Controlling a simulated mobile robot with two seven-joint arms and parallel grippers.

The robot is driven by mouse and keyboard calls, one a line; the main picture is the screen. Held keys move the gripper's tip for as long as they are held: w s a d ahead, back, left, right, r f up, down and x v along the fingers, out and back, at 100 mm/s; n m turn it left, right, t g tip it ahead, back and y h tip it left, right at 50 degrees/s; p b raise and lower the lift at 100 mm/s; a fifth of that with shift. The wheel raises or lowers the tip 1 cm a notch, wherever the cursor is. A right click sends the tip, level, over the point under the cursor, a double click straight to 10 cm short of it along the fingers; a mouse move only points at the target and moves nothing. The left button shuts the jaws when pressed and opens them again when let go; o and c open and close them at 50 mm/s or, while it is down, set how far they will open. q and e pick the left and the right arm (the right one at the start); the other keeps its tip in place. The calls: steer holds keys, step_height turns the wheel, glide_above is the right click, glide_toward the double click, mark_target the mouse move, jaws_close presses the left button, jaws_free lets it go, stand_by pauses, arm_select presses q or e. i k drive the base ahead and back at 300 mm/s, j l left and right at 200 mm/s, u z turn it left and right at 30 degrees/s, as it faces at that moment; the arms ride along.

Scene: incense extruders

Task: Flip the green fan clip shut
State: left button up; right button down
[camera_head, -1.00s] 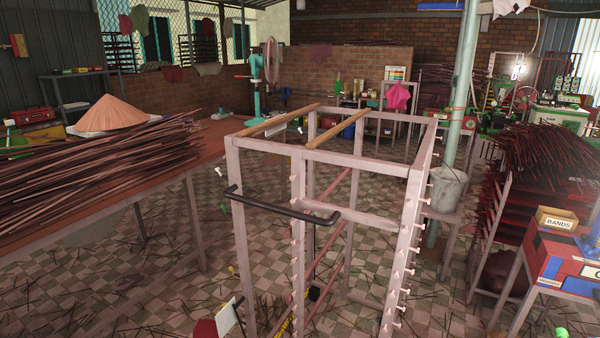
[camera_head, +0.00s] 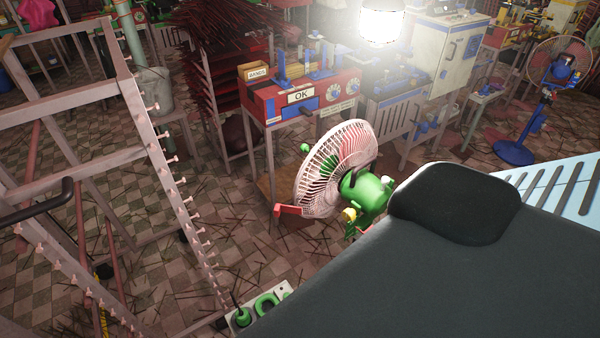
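A green fan (camera_head: 368,190) stands right of centre, in front of the red machine, with a round pale wire cage (camera_head: 328,180) facing left. A small green knob-like part (camera_head: 305,148) shows at the cage's upper left edge. A red piece (camera_head: 289,210) shows at its lower left. A yellow part (camera_head: 349,214) sits below the green motor housing. I cannot tell which part is the clip, or whether it is open or shut. The lower fan is partly hidden by a large dark grey shape. Neither of my grippers is in view.
A pale metal rack with pegs (camera_head: 160,135) stands at left. A red and blue machine (camera_head: 300,98) stands behind the fan. A panel with green parts (camera_head: 262,303) is low in front. A blue standing fan (camera_head: 512,152) is at far right. Thin sticks litter the tiled floor.

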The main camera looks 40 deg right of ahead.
mark_target(279, 208)
steer(key=i+j+z, duration=0.1)
steer(key=z, duration=0.3)
steer(key=j+z, duration=0.25)
steer(key=z, duration=0.15)
steer(key=i+j+z, duration=0.1)
steer(key=j+z, duration=0.15)
steer(key=z, duration=0.15)
steer(key=j+z, duration=1.05)
steer(key=j, duration=0.2)
